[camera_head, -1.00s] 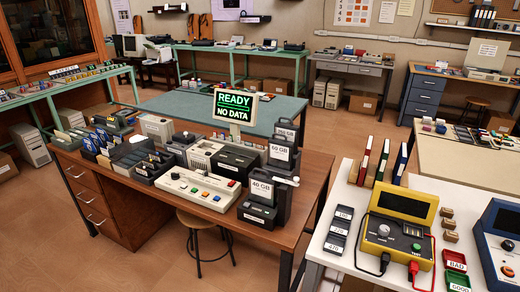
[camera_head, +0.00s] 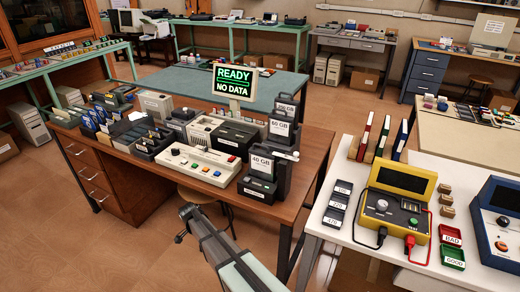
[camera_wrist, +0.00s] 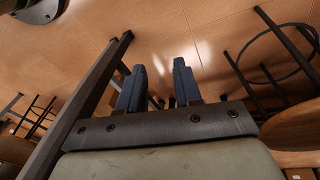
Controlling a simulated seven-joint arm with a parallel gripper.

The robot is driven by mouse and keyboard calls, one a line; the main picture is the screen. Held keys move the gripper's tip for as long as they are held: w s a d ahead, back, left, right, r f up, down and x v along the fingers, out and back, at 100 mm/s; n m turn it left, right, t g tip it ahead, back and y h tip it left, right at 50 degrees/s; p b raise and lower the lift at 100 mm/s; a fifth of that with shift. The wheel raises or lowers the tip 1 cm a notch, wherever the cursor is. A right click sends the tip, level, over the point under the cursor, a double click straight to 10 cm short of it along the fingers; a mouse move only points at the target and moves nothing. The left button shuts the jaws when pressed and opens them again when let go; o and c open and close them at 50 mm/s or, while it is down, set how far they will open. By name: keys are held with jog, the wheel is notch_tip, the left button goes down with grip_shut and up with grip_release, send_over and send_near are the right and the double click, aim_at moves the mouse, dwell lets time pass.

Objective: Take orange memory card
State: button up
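No orange memory card can be made out for sure. Small cards stand in dark trays (camera_head: 152,153) on the left part of the brown wooden desk (camera_head: 250,205) in the head view, too small to tell each colour. Some cards further left look blue. My gripper (camera_wrist: 159,80) shows two dark fingers apart with nothing between them in the wrist view, with floor beyond. In the head view my arm reaches up from the bottom, in front of the desk's near edge and apart from the trays.
A beige console (camera_head: 202,165) with coloured buttons sits at the desk's front. A READY / NO DATA screen (camera_head: 235,82) stands behind it. Dark card readers labelled in GB (camera_head: 262,165) stand right. A stool (camera_head: 205,198) is under the desk. A white table (camera_head: 330,225) with a yellow tester stands right.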

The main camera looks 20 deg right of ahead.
jog(key=w+a+r+m+t, duration=0.2)
jog(key=w+a+r+m, duration=0.2)
jog(key=w+a+r, duration=0.7)
jog(key=w+a+r+m+t, duration=0.1)
jog(key=w+a+r+m, duration=0.2)
jog(key=w+a+r, duration=0.7)
jog(key=d+r+m, duration=0.1)
jog(key=d+r, duration=0.2)
jog(key=r, duration=0.1)
jog(key=w+d+r+m, duration=0.1)
jog(key=d+r, duration=0.3)
jog(key=w+d+r+m+g+h, duration=0.1)
jog(key=d+r, duration=0.3)
jog(key=r, duration=0.1)
jog(key=shift+m, duration=0.4)
jog(key=w+d+r+m+g+y, duration=0.1)
jog(key=w+d+r, duration=0.25)
jog(key=d, duration=0.65)
jog(key=w+d+r+m, duration=0.1)
jog(key=w+d+r, duration=0.1)
jog(key=d+r, duration=0.5)
notch_tip(320, 180, up, 8)
jog(key=f+m+y, duration=0.1)
jog(key=m+y, duration=0.1)
send_over(260, 124)
jog(key=f, duration=1.2)
jog(key=shift+w+a+f, duration=0.1)
jog(key=shift+w+f, duration=0.15)
jog(key=shift+f, duration=0.05)
